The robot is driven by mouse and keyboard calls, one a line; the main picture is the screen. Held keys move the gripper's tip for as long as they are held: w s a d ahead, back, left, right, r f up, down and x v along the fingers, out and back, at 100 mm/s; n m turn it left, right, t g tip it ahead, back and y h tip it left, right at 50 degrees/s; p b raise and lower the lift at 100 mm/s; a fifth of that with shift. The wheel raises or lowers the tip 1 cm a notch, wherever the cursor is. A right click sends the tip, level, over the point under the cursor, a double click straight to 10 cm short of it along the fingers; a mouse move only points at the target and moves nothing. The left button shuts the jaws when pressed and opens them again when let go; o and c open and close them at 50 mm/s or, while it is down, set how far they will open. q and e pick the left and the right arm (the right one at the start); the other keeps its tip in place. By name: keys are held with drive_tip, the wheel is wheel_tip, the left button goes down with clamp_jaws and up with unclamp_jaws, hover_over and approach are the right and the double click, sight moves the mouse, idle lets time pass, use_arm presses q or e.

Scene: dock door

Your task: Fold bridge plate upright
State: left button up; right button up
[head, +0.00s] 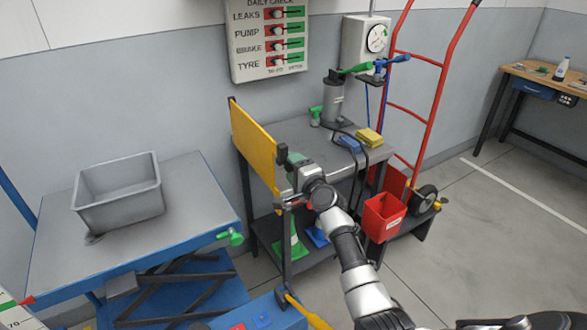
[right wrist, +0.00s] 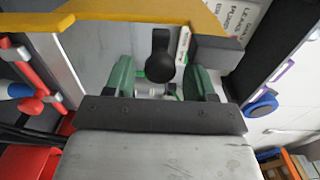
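The yellow bridge plate (head: 254,146) stands upright, or close to it, along the left edge of the grey workbench. Its yellow edge also crosses the top of the right wrist view (right wrist: 150,12). My right gripper (head: 290,165) is close to the plate's right side. In the right wrist view my right gripper's green fingers (right wrist: 161,82) are apart. A black rounded knob (right wrist: 160,60) shows between and beyond them, with gaps on both sides. I cannot tell what the knob is fixed to. My left gripper is not in view.
A blue lift table (head: 60,240) with a grey bin (head: 118,198) stands left. The workbench (head: 370,130) carries a grey cylinder (head: 333,98) and a yellow block (head: 369,136). A red bucket (head: 384,217) and red hand truck (head: 425,110) are right. Floor further right is clear.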

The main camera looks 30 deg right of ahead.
drive_tip(key=shift+a, duration=0.1)
drive_tip(key=s, duration=1)
drive_tip(key=shift+s+d+p, duration=0.25)
drive_tip(key=shift+s+p, duration=0.15)
drive_tip(key=shift+p, duration=0.05)
